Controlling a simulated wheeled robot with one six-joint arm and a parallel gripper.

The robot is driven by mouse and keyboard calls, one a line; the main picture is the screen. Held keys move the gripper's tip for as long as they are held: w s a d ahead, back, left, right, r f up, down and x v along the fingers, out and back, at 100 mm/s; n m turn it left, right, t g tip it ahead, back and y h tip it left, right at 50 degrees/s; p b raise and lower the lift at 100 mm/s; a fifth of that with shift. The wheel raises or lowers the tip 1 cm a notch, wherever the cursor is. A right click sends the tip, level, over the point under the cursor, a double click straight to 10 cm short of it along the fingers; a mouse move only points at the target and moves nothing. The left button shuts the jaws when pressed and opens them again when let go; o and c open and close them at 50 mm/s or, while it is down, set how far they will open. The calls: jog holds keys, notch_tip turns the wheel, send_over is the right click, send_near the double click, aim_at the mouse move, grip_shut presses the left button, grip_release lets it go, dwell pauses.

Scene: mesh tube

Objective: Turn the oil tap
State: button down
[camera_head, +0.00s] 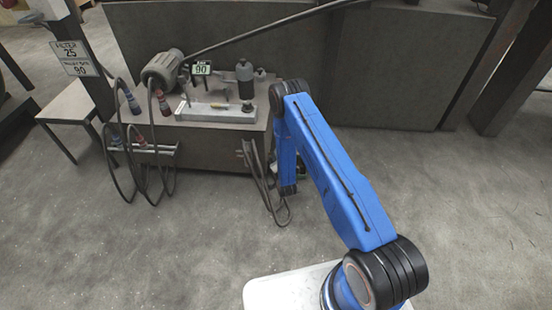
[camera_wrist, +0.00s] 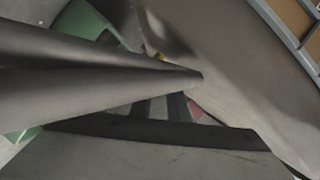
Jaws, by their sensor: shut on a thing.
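My gripper (camera_wrist: 198,78) shows in the wrist view as two long dark grey fingers coming in from the left and closing to a tip. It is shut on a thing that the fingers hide. A small yellow bit (camera_wrist: 158,57) shows just above the fingers, and a small red patch (camera_wrist: 195,110) shows below the tips. I cannot make out the oil tap for sure in either view. In the head view my blue arm reaches down beside the right side of the machine bench (camera_head: 215,150), and it hides the gripper.
The floor in front is clear.

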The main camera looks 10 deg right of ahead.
jog(key=c, duration=2)
grip_release()
jog(key=v, duration=1.7)
jog(key=shift+s, duration=0.25)
